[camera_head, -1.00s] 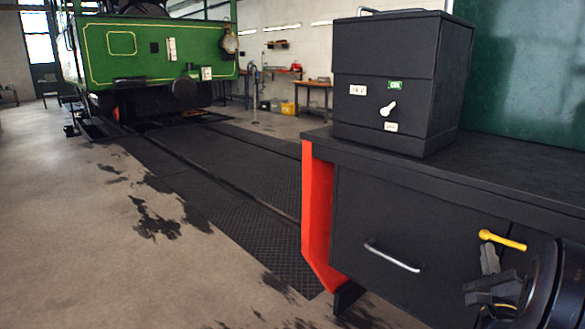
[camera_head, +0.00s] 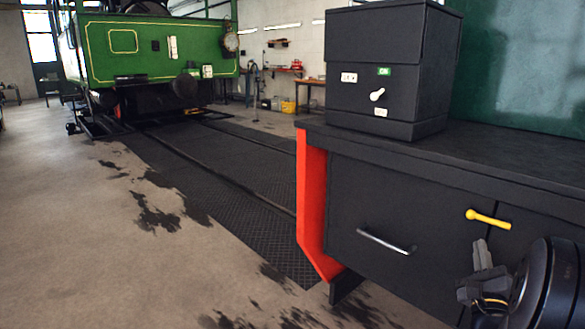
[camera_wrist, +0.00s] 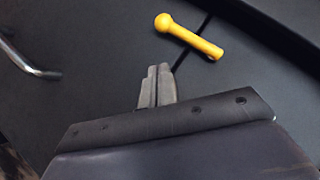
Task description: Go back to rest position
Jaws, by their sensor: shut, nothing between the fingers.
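My gripper (camera_head: 482,256) is at the lower right of the head view, in front of the dark bench front. In the wrist view its two grey fingers (camera_wrist: 157,84) are together with nothing between them. A yellow handle (camera_head: 488,219) sits on the bench front just above my gripper. It also shows at the top of the wrist view (camera_wrist: 190,37), apart from the fingertips. Part of my gripper is hidden by my round black wrist link.
A black bench (camera_head: 400,200) with a red edge (camera_head: 311,200) and a silver drawer handle (camera_head: 386,241) stands at right. A black box (camera_head: 390,75) with a white switch sits on it. A green tram (camera_head: 150,50) stands on rails at back left. Floor at left is free.

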